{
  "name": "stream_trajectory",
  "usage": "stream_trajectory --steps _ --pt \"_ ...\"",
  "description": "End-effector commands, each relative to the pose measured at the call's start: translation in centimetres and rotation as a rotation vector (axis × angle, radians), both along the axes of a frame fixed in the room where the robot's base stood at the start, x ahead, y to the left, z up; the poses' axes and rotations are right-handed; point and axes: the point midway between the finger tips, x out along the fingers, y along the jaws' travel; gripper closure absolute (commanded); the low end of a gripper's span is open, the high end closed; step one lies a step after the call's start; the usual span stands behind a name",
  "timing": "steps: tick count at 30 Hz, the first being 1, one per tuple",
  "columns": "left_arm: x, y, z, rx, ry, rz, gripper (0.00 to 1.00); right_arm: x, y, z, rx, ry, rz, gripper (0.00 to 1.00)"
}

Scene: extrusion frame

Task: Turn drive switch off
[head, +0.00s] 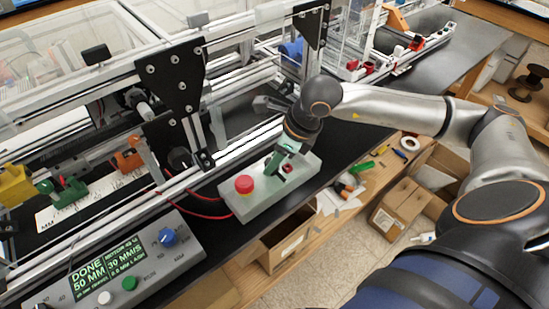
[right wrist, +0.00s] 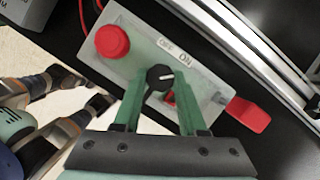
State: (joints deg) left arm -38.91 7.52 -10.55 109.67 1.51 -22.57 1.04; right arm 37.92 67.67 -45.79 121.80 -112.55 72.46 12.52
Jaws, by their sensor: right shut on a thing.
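The drive switch is a black knob (right wrist: 160,77) with a white mark, on top of a pale control box (head: 245,206). The box also shows in the right wrist view (right wrist: 125,42), with OFF and ON labels (right wrist: 176,50) beside the knob. The white mark points to the right, on the ON side rather than toward OFF. My right gripper (right wrist: 160,98) has its green fingers on either side of the knob and is shut on it. In the head view, the gripper (head: 276,163) comes down on the box and hides the knob. My left gripper is not in view.
A red mushroom button (head: 244,184) stands on the same box, left of the gripper. The extrusion frame (head: 180,90) rises behind it. A panel with a display reading DONE (head: 105,262) lies at the lower left. An open cardboard box (head: 290,240) is below the bench edge.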

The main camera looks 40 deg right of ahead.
Motion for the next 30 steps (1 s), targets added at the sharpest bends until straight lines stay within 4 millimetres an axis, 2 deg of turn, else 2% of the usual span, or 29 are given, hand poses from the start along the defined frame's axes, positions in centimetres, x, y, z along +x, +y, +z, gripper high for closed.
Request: stream_trajectory --steps 1,6,7,20,30 --pt "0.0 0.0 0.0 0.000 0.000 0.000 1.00 0.0 0.0 0.0 0.000 0.000 0.000 0.80" --pt "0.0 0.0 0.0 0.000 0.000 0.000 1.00 0.0 0.0 0.0 0.000 0.000 0.000 0.99" --pt "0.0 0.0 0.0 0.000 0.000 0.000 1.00 0.0 0.0 0.0 0.000 0.000 0.000 1.00" --pt "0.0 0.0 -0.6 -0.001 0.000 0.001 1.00 0.1 -0.1 -0.1 0.000 -0.001 0.041 1.00" --pt "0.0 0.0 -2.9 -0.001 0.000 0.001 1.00 0.3 -0.2 -0.3 0.000 -0.003 0.268 1.00"
